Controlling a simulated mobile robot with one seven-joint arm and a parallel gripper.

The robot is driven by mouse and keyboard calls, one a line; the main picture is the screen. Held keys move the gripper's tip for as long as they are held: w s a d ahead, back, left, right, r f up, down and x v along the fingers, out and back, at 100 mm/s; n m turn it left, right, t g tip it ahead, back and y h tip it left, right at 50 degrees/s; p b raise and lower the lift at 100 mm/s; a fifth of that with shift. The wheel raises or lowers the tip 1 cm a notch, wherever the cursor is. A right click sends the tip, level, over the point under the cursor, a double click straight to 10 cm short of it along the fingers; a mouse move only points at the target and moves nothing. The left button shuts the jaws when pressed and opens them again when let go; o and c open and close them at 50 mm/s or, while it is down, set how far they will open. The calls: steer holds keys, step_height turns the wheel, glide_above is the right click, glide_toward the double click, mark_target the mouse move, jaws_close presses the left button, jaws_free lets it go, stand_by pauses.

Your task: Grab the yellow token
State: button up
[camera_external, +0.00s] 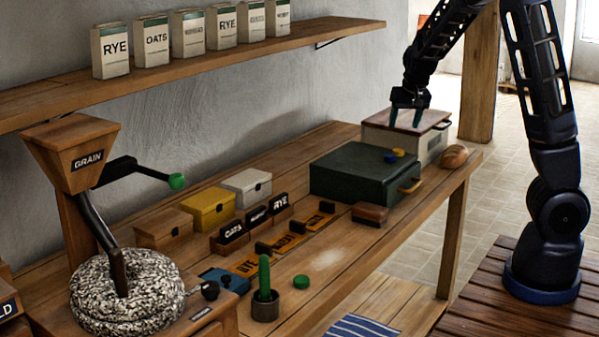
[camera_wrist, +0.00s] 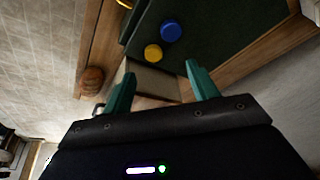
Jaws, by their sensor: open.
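The yellow token (camera_external: 398,152) lies flat on top of the dark green box (camera_external: 345,172), close to the blue token (camera_external: 391,158). In the wrist view the yellow token (camera_wrist: 153,53) is just beyond my fingertips, with the blue token (camera_wrist: 171,30) farther up. My gripper (camera_external: 407,115) points down over the pale box with a wooden lid (camera_external: 440,147), behind the green box. In the wrist view its teal fingers (camera_wrist: 160,74) are spread apart with nothing held between them. It is apart from both tokens.
A bread loaf (camera_external: 453,157) sits at the bench's far right end. A shelf with flour bags (camera_external: 227,24) runs along the wall. Small coloured boxes (camera_external: 208,207) and the grain mill (camera_external: 72,152) stand left.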

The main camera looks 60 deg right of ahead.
mark_target(399, 150)
steer(key=shift+h, duration=0.4)
steer(key=shift+d+r+x, duration=0.1)
steer(key=shift+d+x, duration=0.2)
steer(key=shift+x, duration=1.6)
steer(key=shift+d+r+x, duration=0.1)
steer(key=shift+d+x, duration=0.15)
steer(key=shift+x, duration=1.7)
steer(key=shift+d+r+x, duration=0.1)
steer(key=shift+d+x, duration=0.2)
steer(key=shift+x, duration=1.6)
steer(key=shift+c, duration=0.5)
steer(key=c, duration=1)
